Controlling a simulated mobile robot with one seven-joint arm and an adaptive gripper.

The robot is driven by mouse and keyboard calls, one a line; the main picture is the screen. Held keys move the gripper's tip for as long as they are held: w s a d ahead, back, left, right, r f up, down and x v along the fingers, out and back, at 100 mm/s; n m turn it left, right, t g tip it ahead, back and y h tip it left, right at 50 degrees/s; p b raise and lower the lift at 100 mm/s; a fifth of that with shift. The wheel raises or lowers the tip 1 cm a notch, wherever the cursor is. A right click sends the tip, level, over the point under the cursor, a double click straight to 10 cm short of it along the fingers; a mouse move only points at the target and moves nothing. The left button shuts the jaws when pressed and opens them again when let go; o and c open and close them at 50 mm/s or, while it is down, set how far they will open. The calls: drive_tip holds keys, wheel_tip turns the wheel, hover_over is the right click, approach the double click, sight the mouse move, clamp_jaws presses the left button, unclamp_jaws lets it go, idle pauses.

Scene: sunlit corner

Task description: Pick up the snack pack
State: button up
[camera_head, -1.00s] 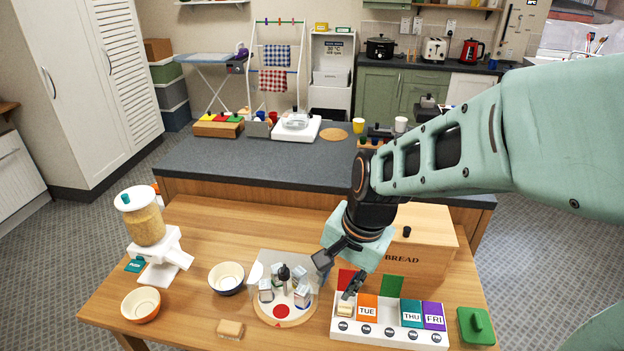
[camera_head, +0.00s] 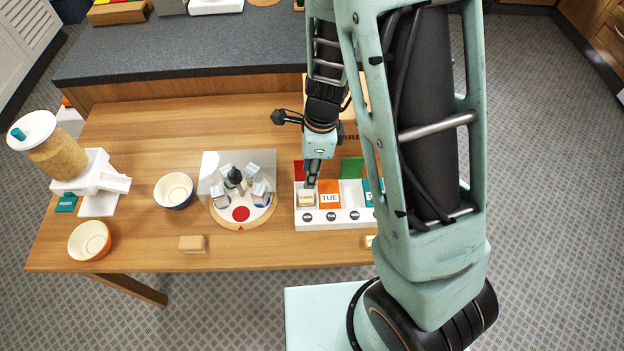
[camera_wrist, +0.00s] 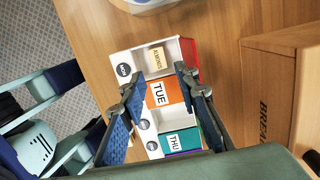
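The snack pack appears to be the small cream packet (camera_head: 306,198) with a printed label. It lies in the uncovered MON compartment at the left end of the white day box (camera_head: 335,224); it also shows in the wrist view (camera_wrist: 157,57). My gripper (camera_head: 311,178) is just behind and above that compartment in the head view. In the wrist view my gripper (camera_wrist: 158,84) has its fingers wide apart and empty, nearer the orange TUE lid (camera_wrist: 163,93) than the packet. Contact between fingertips and box cannot be told. My arm hides the box's right end in the head view.
A turntable with a clear shield (camera_head: 237,207) and small cartons stands left of the box. A wooden bread box (camera_wrist: 278,100) is close behind it. Raised red (camera_head: 299,170) and green (camera_head: 352,168) lids stand at the box's rear. A tan block (camera_head: 192,243) lies in front.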

drive_tip(key=b, duration=0.1)
hover_over(307, 198)
drive_tip(key=f, duration=0.4)
drive_tip(key=shift+w+d+f, duration=0.15)
drive_tip(key=shift+w+f, duration=0.05)
drive_tip(key=shift+f, duration=0.2)
drive_tip(key=shift+s+f+b, duration=0.15)
drive_tip(key=shift+f+b, duration=0.25)
drive_tip(key=shift+f, duration=2.3)
drive_tip(key=c, duration=0.8)
